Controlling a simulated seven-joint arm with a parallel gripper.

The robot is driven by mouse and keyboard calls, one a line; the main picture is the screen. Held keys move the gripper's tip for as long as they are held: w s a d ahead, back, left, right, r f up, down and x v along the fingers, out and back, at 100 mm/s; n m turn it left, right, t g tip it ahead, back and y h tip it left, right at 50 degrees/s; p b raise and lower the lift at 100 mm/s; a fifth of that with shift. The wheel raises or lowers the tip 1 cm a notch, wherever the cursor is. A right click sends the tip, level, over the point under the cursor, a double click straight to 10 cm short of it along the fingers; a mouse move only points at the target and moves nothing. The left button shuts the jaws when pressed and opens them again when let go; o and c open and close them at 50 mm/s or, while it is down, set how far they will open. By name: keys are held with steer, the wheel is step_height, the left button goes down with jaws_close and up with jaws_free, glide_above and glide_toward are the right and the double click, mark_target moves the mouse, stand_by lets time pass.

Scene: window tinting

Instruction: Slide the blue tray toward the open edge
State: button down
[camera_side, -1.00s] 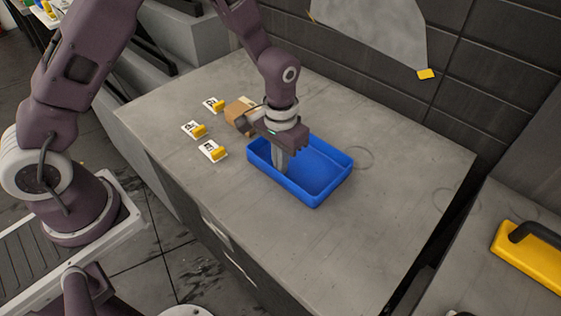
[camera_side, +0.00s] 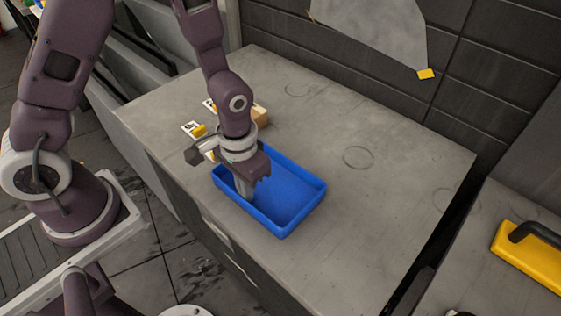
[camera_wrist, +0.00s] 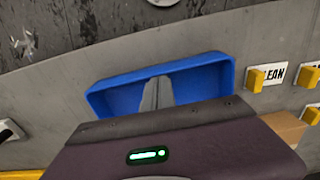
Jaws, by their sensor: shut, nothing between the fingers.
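The blue tray (camera_side: 297,205) lies flat on the grey worktop, close to its front edge in the side view. It is open-topped and looks empty apart from my fingers. My gripper (camera_side: 244,192) is shut and points down into the tray near its left end, close to the near wall. Whether the fingertips touch the wall or the tray floor, I cannot tell. In the wrist view the tray (camera_wrist: 215,74) shows beyond my gripper (camera_wrist: 155,92), whose body hides part of it.
Tags with yellow clips (camera_side: 198,130) and a cardboard-coloured block (camera_side: 261,116) stand behind my gripper, partly hidden. One tag (camera_wrist: 268,76) reads "LEAN" in the wrist view. The worktop (camera_side: 390,170) is clear to the right. A yellow tool with a dark handle (camera_side: 530,255) lies on another surface.

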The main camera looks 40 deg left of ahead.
steer(key=w, duration=0.2)
steer(key=w+r, duration=0.1)
steer(key=w, duration=0.1)
steer(key=shift+w+r, duration=0.1)
steer(key=shift+w, duration=0.15)
step_height(320, 180, up, 9)
step_height(320, 180, up, 10)
steer(key=t, duration=0.2)
glide_above(262, 191)
steer(key=s+a, duration=0.3)
steer(key=s, duration=0.2)
steer(key=s+a+r+t, duration=0.3)
steer(key=s+r, duration=0.2)
steer(key=s, duration=0.5)
steer(key=shift+s+a+r+t, duration=0.3)
steer(key=shift+s+a, duration=0.05)
steer(key=shift+s, duration=0.05)
